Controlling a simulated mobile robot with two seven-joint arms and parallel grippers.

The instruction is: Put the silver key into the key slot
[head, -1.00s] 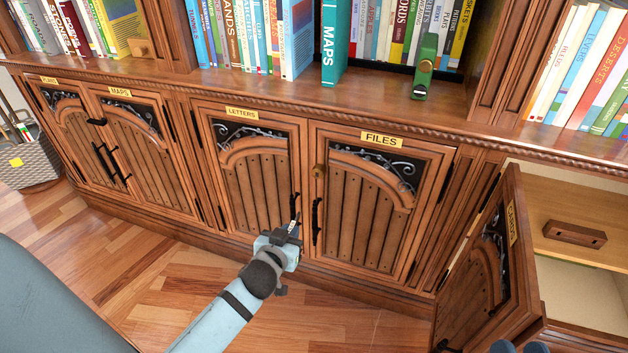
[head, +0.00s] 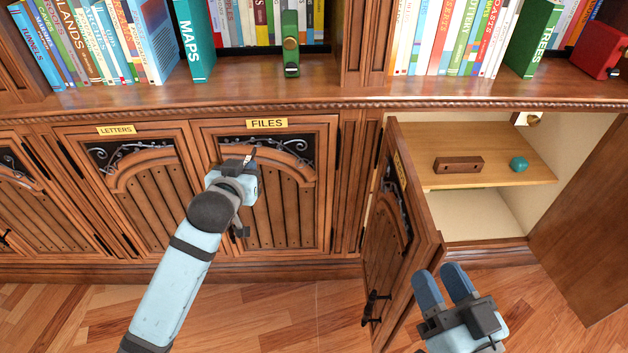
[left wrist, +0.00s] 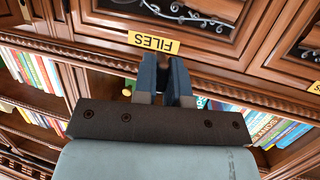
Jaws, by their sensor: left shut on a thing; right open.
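My left gripper (head: 247,162) is shut in front of the upper part of the FILES door (head: 270,195). A small silvery piece (head: 249,155), seemingly the silver key, shows at its fingertips; most of it is hidden. In the left wrist view the fingers (left wrist: 168,65) point toward the FILES label, and the key is not clear between them. I cannot make out a key slot for certain. A brown wooden block (head: 458,165) lies on the shelf inside the open cabinet. My right gripper (head: 445,288) is open and empty, low in front of that cabinet.
The open cabinet door (head: 388,245) stands out between my two grippers. A teal ball-like thing (head: 518,164) sits beside the block. Books, a green stand (head: 290,45) and a red box (head: 598,50) stand on the ledge above. The LETTERS door (head: 145,190) is shut.

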